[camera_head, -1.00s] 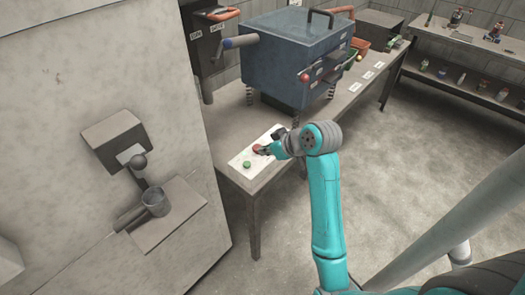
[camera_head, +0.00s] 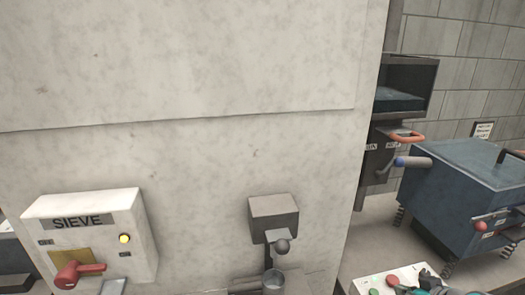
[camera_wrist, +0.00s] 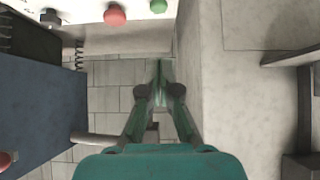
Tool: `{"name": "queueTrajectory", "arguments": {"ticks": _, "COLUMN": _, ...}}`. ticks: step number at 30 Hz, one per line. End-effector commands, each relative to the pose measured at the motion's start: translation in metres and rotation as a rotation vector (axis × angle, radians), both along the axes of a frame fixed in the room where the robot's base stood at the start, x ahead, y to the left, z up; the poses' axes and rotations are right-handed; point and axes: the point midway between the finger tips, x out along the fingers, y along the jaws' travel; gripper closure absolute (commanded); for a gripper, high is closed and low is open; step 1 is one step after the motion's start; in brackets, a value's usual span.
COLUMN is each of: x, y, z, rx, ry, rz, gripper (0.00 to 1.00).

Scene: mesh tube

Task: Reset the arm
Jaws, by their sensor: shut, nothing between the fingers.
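My gripper (camera_wrist: 158,85) shows in the wrist view with its two teal and dark fingers brought together and nothing between them. Beyond the fingers, at the top of the wrist view, are a red button (camera_wrist: 115,15) and a green button (camera_wrist: 158,6) on a white panel. In the head view only a small teal and dark part of my arm end shows at the bottom right edge, beside the red button (camera_head: 392,281). The rest of my arm is out of that view.
A blue machine (camera_head: 465,185) stands on a bench at the right; its side (camera_wrist: 35,110) fills the wrist view's left.

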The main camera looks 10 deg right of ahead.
Motion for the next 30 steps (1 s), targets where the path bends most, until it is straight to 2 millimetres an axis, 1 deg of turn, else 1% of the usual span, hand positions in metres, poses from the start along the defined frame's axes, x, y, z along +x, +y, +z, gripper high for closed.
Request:
{"name": "queueTrajectory", "arguments": {"ticks": 5, "x": -0.006, "y": 0.026, "z": -0.031, "rx": 0.023, "ry": -0.021, "rz": -0.030, "gripper": 1.00}}
{"name": "queueTrajectory", "arguments": {"ticks": 8, "x": -0.014, "y": 0.047, "z": -0.053, "rx": 0.038, "ry": -0.045, "rz": -0.060, "gripper": 1.00}}
{"name": "queueTrajectory", "arguments": {"ticks": 12, "x": -0.031, "y": 0.076, "z": -0.082, "rx": 0.049, "ry": -0.080, "rz": -0.100, "gripper": 1.00}}
{"name": "queueTrajectory", "arguments": {"ticks": 14, "x": -0.040, "y": 0.087, "z": -0.092, "rx": 0.052, "ry": -0.096, "rz": -0.116, "gripper": 1.00}}
{"name": "queueTrajectory", "arguments": {"ticks": 18, "x": -0.065, "y": 0.113, "z": -0.112, "rx": 0.053, "ry": -0.129, "rz": -0.147, "gripper": 1.00}}
{"name": "queueTrajectory", "arguments": {"ticks": 22, "x": -0.092, "y": 0.134, "z": -0.126, "rx": 0.050, "ry": -0.161, "rz": -0.169, "gripper": 1.00}}
{"name": "queueTrajectory", "arguments": {"ticks": 25, "x": -0.115, "y": 0.150, "z": -0.133, "rx": 0.045, "ry": -0.185, "rz": -0.180, "gripper": 1.00}}
{"name": "queueTrajectory", "arguments": {"ticks": 30, "x": -0.157, "y": 0.172, "z": -0.138, "rx": 0.031, "ry": -0.231, "rz": -0.187, "gripper": 1.00}}
